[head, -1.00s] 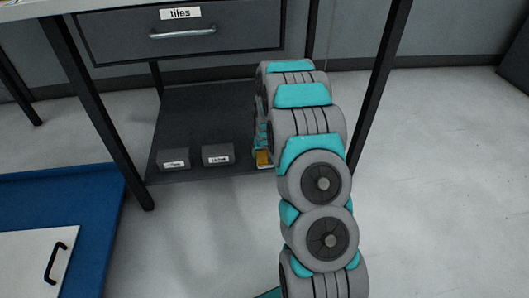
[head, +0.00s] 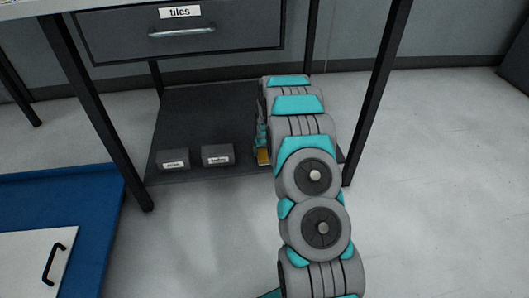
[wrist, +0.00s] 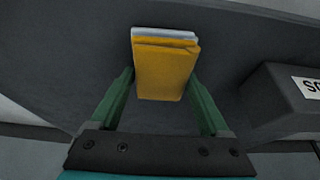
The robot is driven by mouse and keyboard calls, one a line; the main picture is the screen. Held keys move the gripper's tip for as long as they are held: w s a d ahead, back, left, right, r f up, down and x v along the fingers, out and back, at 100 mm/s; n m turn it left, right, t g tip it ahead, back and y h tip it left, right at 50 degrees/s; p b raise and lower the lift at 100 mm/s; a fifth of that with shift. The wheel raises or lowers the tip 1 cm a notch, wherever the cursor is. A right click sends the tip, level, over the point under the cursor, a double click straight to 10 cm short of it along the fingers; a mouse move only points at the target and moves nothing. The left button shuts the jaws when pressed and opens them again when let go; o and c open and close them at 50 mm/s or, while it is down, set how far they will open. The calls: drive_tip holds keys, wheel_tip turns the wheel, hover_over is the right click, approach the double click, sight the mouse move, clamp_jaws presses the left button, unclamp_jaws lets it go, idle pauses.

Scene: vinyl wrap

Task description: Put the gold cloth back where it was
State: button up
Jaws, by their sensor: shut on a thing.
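The gold cloth (wrist: 165,72) is a folded yellow-gold piece with a pale grey-white layer along its far edge. In the wrist view it sits between the two green fingers of my gripper (wrist: 162,84), which is shut on it. In the head view only a small gold patch of the cloth (head: 263,157) shows beside my arm, at the front right part of the dark lower shelf (head: 205,110). My arm hides most of my gripper there. I cannot tell whether the cloth touches the shelf.
Two dark labelled blocks (head: 174,158) and (head: 218,154) sit at the shelf's front, left of the cloth; one labelled block (wrist: 290,100) is close on the right in the wrist view. A "tiles" drawer (head: 180,30) hangs above. A table leg (head: 378,90) stands right of my arm.

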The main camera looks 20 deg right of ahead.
sight(266, 159)
drive_tip(key=o, duration=1.2)
drive_tip(key=shift+f, duration=0.1)
drive_tip(key=shift+c, duration=0.2)
drive_tip(key=v, duration=1.1)
drive_tip(key=s+a+r+n+g+y, duration=0.1)
drive_tip(key=s+a+r, duration=0.5)
drive_tip(key=s+r, duration=0.25)
drive_tip(key=s+a+r+n+g, duration=0.1)
drive_tip(key=s+a+r, duration=0.6)
drive_tip(key=s, duration=0.3)
drive_tip(key=s+a+r+g, duration=0.2)
drive_tip(key=s+a+r, duration=0.1)
drive_tip(key=s, duration=1.2)
drive_tip(key=s+a+r+n+g, duration=0.1)
drive_tip(key=s+a+r+g, duration=0.1)
drive_tip(key=s, duration=1.3)
drive_tip(key=shift+a+r+p, duration=0.4)
drive_tip(key=shift+a+r, duration=0.25)
drive_tip(key=shift+a, duration=0.1)
